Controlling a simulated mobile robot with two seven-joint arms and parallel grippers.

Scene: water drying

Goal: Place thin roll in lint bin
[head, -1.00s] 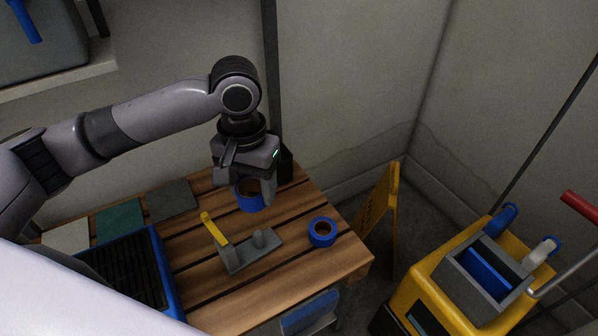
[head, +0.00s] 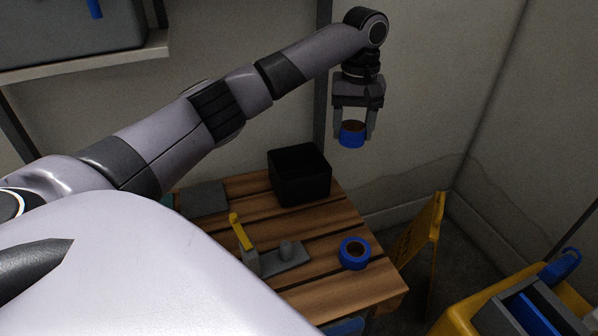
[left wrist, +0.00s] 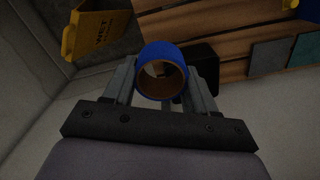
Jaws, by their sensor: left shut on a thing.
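My left gripper (head: 353,125) is shut on a blue roll (head: 352,134) with a brown core. It holds the roll in the air, above and to the right of the black lint bin (head: 300,175). The left wrist view shows the roll (left wrist: 162,72) between the two fingers, with part of the dark bin (left wrist: 200,65) behind it. The bin stands at the back of the wooden table; its inside cannot be made out. A second blue roll (head: 354,253), lying flat, is on the table near its right edge. My right gripper is not in view.
A grey stand with a yellow handle (head: 240,232) sits mid-table, left of the flat roll. Grey cloth (head: 205,198) lies at the back left. A yellow wet-floor sign (head: 420,240) and a yellow mop cart (head: 470,318) stand to the right. The wall is close behind.

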